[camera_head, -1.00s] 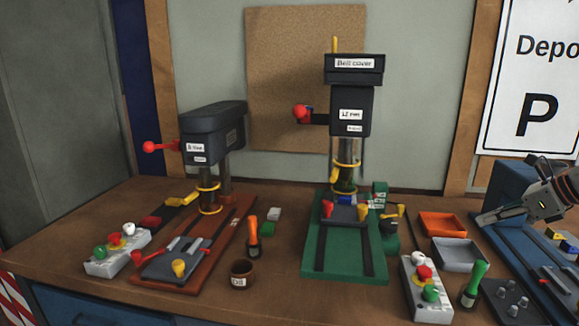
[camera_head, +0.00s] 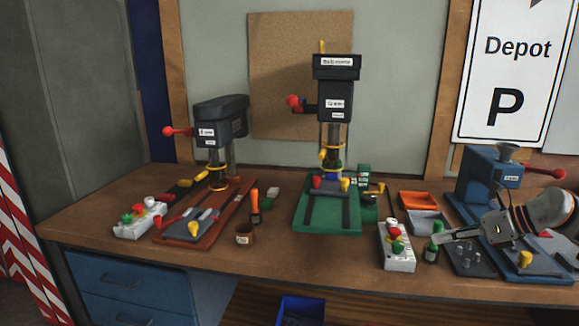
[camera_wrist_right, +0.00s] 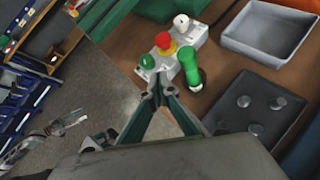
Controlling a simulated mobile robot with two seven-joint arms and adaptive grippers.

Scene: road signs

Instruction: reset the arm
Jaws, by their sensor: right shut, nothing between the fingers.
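My right gripper (camera_head: 440,238) comes in from the right in the head view, above the right front part of the workbench (camera_head: 290,262). It is shut and empty. In the right wrist view its closed fingers (camera_wrist_right: 164,92) point toward a green-handled brush (camera_wrist_right: 190,72) and a grey control box (camera_wrist_right: 172,50) with white, red and green buttons. In the head view the fingertips appear just beside the green-handled brush (camera_head: 432,246); whether they touch cannot be told. My left gripper is not in view.
A green-based drill press (camera_head: 330,190) and a red-based one (camera_head: 212,180) stand on the bench. A blue machine (camera_head: 485,175) stands behind my right arm. Orange (camera_head: 418,200) and grey (camera_head: 428,222) trays lie near the gripper. The bench's front middle is clear.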

